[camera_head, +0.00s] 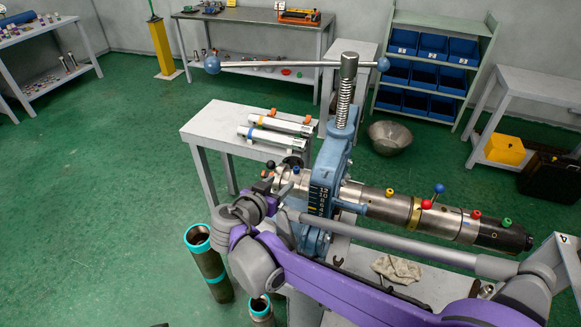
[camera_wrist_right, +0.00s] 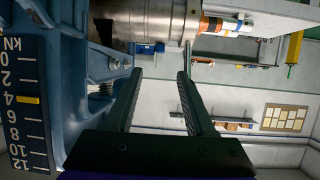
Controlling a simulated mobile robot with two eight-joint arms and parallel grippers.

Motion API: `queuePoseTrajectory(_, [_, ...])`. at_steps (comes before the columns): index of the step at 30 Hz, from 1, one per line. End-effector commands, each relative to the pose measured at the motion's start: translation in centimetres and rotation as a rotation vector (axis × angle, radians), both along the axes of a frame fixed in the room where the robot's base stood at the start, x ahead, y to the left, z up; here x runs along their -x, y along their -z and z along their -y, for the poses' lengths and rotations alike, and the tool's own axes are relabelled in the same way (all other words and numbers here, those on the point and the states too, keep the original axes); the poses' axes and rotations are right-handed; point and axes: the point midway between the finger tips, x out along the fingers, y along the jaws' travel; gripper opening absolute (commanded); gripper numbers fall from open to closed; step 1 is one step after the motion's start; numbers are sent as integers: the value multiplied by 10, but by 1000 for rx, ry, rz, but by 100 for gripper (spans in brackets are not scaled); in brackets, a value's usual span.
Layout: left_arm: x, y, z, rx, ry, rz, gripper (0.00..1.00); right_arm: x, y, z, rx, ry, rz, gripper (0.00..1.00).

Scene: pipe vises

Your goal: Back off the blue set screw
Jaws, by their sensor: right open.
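A steel tool body (camera_head: 408,207) lies across the blue vise (camera_head: 328,172), with its dark end to the right. A blue ball knob (camera_head: 439,188) stands on a thin stem on its right part. A small blue spot (camera_head: 296,170) shows at its left end; I cannot tell whether it is a screw. My right gripper (camera_head: 272,181) is by that left end, partly hidden by its own wrist. In the right wrist view my right gripper (camera_wrist_right: 158,74) is open and empty below the bare steel cylinder (camera_wrist_right: 150,18). No blue screw shows between its fingers.
Yellow (camera_head: 390,193), red (camera_head: 426,204) and green (camera_head: 507,222) knobs dot the tool body. The vise's long bar handle (camera_head: 290,64) spans above. Teal-rimmed pipes (camera_head: 208,262) stand on the floor at lower left. A rag (camera_head: 397,269) lies on the bench.

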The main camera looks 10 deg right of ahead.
Motion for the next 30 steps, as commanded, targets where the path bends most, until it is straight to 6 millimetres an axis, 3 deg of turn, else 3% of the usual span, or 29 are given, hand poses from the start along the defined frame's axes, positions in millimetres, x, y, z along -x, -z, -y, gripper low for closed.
queuePoseTrajectory(18, [0, -1, 0, 0, 0, 0, 55, -71, 36, 55, 0, 5, 2, 55])
queuePoseTrajectory(30, [0, -1, 0, 0, 0, 0, 55, -79, 41, 60, 0, 1, 1, 55])
